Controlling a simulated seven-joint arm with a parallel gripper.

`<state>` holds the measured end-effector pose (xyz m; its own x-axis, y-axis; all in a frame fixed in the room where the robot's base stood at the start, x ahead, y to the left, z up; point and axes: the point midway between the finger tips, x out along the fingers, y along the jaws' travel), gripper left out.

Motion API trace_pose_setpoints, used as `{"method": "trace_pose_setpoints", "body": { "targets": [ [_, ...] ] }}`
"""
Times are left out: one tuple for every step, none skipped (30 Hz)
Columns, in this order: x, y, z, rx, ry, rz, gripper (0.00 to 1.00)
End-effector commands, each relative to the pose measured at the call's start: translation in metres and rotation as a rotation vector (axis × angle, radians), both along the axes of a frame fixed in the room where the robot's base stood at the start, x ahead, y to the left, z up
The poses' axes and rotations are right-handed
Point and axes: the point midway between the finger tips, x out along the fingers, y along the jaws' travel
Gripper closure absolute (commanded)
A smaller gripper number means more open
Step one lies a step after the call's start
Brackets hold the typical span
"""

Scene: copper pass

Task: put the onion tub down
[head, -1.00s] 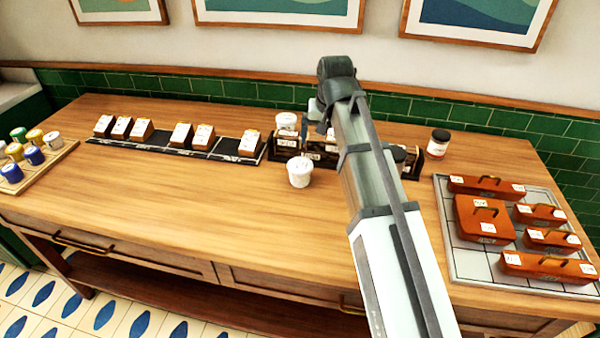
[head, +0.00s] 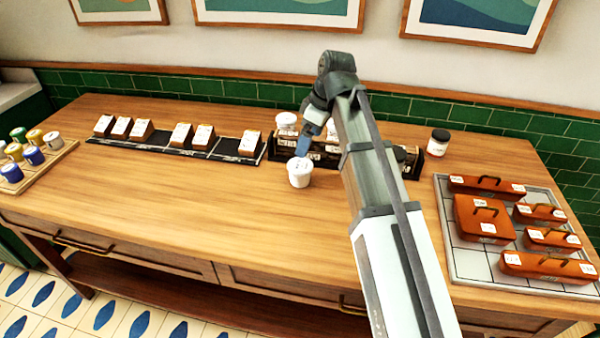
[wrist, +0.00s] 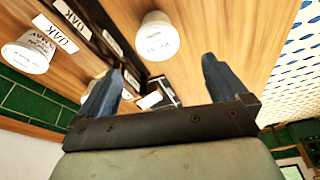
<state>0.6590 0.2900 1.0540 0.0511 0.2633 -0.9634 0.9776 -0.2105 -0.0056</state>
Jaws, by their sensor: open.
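A white tub (head: 299,172) stands upright on the wooden counter, just in front of a dark rack (head: 283,151). No name on it is readable, so I cannot tell that it is the onion tub. My gripper (head: 306,143) is open, its blue fingers pointing down close behind and above this tub. In the wrist view a white tub (wrist: 157,36) lies beyond the gap between the open fingers (wrist: 163,66), and nothing is between them. Another white tub (head: 287,122) is at the rack's left end. My arm hides much of the rack.
A dark-lidded jar (head: 438,142) stands right of the rack. A grey tiled tray (head: 462,262) with several orange-brown boxes is at the right. A black strip (head: 228,147) with several small boxes runs left, and a board (head: 62,152) of coloured jars is far left. The front middle counter is clear.

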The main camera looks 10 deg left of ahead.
Motion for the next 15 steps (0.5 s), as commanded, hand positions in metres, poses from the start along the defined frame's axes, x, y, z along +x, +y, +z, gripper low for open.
{"method": "trace_pose_setpoints", "body": {
  "targets": [
    [0.000, 0.000, -0.002, -0.001, -0.003, 0.013, 0.00],
    [0.000, 0.001, -0.004, -0.002, -0.004, 0.016, 0.00],
    [0.000, 0.002, -0.007, -0.002, -0.004, 0.020, 0.00],
    [0.000, 0.002, -0.010, -0.002, -0.004, 0.020, 0.00],
    [0.000, 0.003, -0.013, -0.003, -0.004, 0.021, 0.00],
    [0.000, 0.005, -0.019, -0.003, -0.004, 0.020, 0.00],
    [0.000, 0.006, -0.024, -0.003, -0.004, 0.020, 0.00],
    [0.001, 0.007, -0.028, -0.003, -0.004, 0.020, 0.00],
    [0.001, 0.009, -0.034, -0.003, -0.003, 0.019, 0.00],
    [0.001, 0.010, -0.038, -0.003, -0.004, 0.019, 0.00],
    [0.002, 0.011, -0.043, -0.003, -0.004, 0.019, 0.00],
    [0.002, 0.013, -0.049, -0.003, -0.004, 0.019, 0.00],
    [0.002, 0.014, -0.053, -0.003, -0.003, 0.018, 0.00],
    [0.002, 0.015, -0.057, -0.003, -0.003, 0.018, 0.00],
    [0.003, 0.016, -0.062, -0.003, -0.004, 0.017, 0.00]
  ]
}}
